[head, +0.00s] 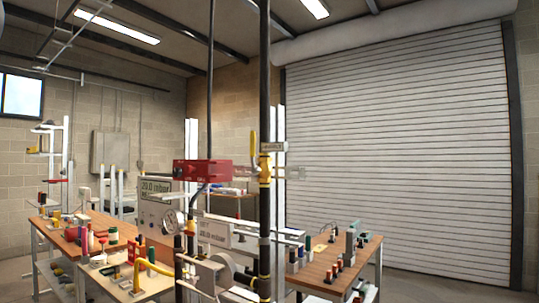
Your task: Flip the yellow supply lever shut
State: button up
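The yellow supply lever (253,143) stands roughly upright, just left of a dark vertical pipe (265,90) and nearly in line with it. Below it is a yellow valve body (265,170) on the same pipe. A small label plate (273,147), its text too small to read surely, sits beside the lever. I cannot make out my gripper in this view, and nothing is seen touching the lever.
A red box (203,170) sits close left of the valve, with a 20.0 mbar display (155,187) and a round gauge (172,222) beyond. Cluttered workbenches (340,276) stand on both sides. A shutter door (400,150) closes the right side.

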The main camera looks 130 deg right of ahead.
aim_at(255, 170)
jog(key=z, duration=4.4)
